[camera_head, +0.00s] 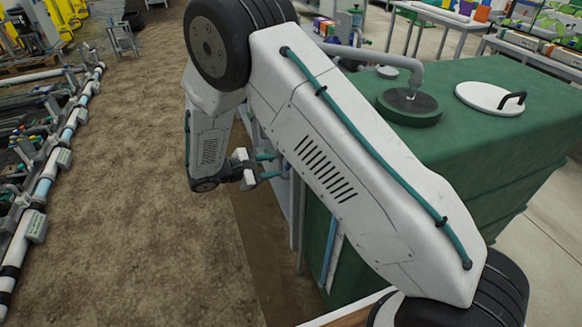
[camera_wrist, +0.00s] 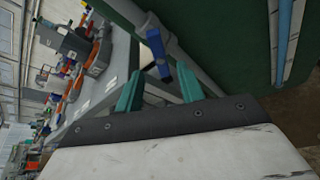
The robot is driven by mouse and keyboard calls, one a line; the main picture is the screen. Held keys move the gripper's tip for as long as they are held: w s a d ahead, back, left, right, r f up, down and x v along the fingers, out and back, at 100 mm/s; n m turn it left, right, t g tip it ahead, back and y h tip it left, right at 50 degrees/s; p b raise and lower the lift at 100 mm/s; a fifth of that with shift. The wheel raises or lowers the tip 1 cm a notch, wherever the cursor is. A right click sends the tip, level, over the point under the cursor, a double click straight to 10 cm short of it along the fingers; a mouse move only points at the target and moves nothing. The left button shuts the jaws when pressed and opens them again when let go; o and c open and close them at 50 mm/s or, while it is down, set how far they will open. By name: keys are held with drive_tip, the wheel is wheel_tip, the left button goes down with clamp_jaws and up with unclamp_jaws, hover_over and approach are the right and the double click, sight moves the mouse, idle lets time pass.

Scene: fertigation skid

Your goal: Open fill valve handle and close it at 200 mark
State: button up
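A blue lever handle (camera_wrist: 156,48), which looks like the fill valve handle, is in the wrist view on grey pipework beside the green tank (camera_wrist: 225,35). My gripper (camera_wrist: 160,72) has its two teal fingers apart, and the handle's near end appears between the fingertips in the picture. I cannot tell whether they touch it. In the head view my gripper (camera_head: 268,166) is beside the tank's left side, and my arm hides the valve. A light blue level strip (camera_wrist: 284,45) runs along the tank. No 200 mark is legible.
The tank top (camera_head: 465,135) carries a dark green round cap (camera_head: 408,108) and a white lid (camera_head: 490,97) with a black handle. White pipes (camera_head: 45,185) lie along the far left. The dirt floor (camera_head: 130,180) between is clear.

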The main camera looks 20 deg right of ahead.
sight(287, 165)
drive_tip(key=x, duration=0.7)
drive_tip(key=shift+f, duration=0.1)
clamp_jaws()
